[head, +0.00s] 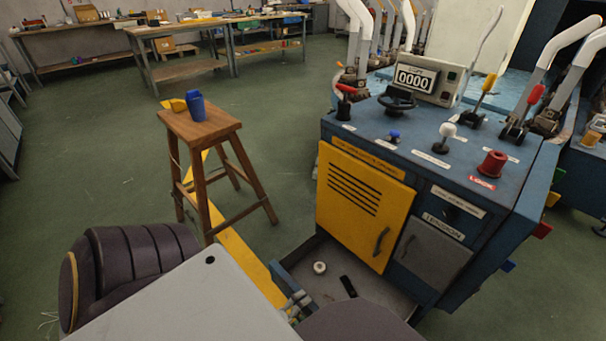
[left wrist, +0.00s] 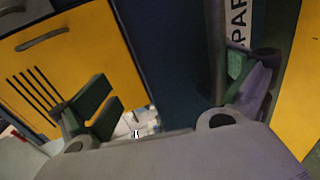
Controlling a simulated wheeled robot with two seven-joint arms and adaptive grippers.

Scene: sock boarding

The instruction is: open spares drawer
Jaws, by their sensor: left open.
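An open grey drawer (head: 328,262) with blue walls stands out low at the front of the blue machine, below the yellow slotted door (head: 360,205). A white round piece (head: 320,267) and a black bar (head: 348,286) lie in it. My left gripper (head: 296,303) shows only in part at the drawer's near edge in the head view. I cannot tell whether a finger touches the drawer. My right gripper is out of view.
A wooden stool (head: 203,128) with a blue cup (head: 196,106) stands left of the machine. A yellow floor stripe (head: 235,255) runs beside the drawer. A closed grey compartment (head: 432,250) is right of the yellow door.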

